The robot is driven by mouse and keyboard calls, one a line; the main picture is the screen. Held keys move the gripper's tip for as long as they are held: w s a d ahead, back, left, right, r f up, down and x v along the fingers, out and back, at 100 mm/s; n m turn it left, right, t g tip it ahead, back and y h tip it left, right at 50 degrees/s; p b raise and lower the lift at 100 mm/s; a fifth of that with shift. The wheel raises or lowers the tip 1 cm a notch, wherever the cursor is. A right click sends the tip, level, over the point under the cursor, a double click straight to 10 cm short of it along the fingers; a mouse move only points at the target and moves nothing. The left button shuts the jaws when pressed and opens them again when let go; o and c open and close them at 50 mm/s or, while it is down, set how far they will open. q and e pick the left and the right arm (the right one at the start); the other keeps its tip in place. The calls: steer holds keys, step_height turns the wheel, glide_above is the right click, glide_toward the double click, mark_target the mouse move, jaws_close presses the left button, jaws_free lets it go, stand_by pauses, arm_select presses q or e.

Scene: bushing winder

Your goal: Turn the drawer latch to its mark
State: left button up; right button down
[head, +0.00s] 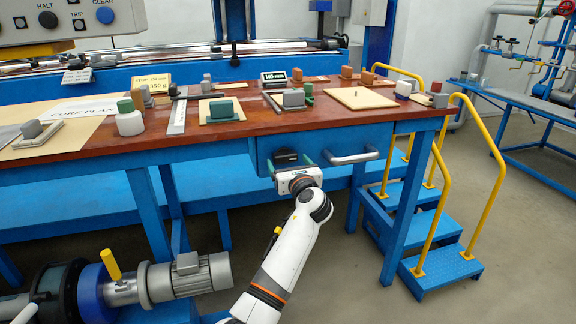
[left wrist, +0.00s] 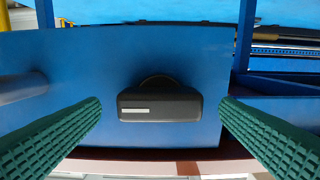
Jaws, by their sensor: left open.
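The drawer latch is a dark block-shaped knob with a short white line on it. It sits on the blue drawer front (head: 322,146) under the bench top, and in the left wrist view the latch (left wrist: 160,104) lies level, its white line near its left end. A dark rounded base shows behind it. My left gripper (head: 289,163) is at the drawer front. In the left wrist view its green ridged fingers stand open on either side of the latch, with a gap on each side. I cannot make out a separate mark on the drawer. My right gripper is not in view.
A metal drawer handle (head: 351,157) sticks out right of the latch. The wooden bench top (head: 240,127) above holds blocks, plates and signs. Blue steps (head: 440,262) with yellow rails stand at the right. A grey motor (head: 186,277) is at the lower left.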

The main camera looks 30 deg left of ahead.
arm_select(q)
steer(key=shift+w+a, duration=0.45)
steer(key=shift+a, duration=0.05)
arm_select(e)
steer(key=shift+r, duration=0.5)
arm_select(q)
steer(key=c, duration=1)
